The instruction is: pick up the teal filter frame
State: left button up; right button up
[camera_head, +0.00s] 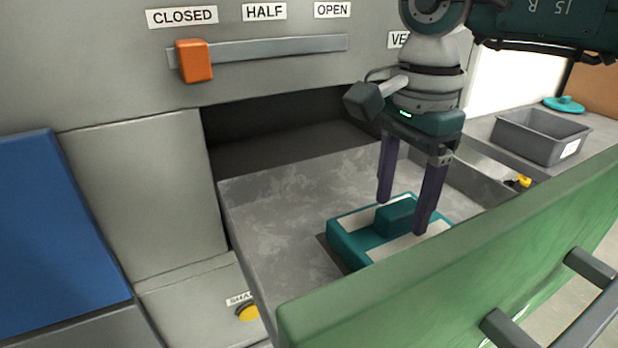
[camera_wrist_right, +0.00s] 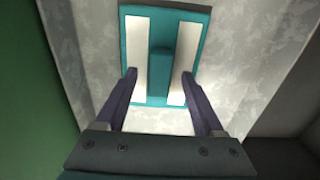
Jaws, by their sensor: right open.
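The teal filter frame (camera_head: 350,243) lies flat in the open drawer, with two white panels and a raised teal bar between them. My right gripper (camera_head: 402,215) points down over the frame with its purple fingers apart, one on each side of the raised bar. In the right wrist view the filter frame (camera_wrist_right: 160,62) lies ahead of the open fingers (camera_wrist_right: 159,74), with the bar between them. I cannot tell whether the fingertips touch the frame. My left gripper is not in view.
The grey drawer (camera_head: 265,215) has a tall green front (camera_head: 450,265) with a dark handle (camera_head: 545,310). An orange slider (camera_head: 194,61) sits near the CLOSED label. A grey bin (camera_head: 540,137) stands at the right, near a teal lid (camera_head: 564,104). A blue panel (camera_head: 55,235) is at left.

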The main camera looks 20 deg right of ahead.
jog(key=shift+c, duration=0.2)
grip_shut()
dwell(1.1)
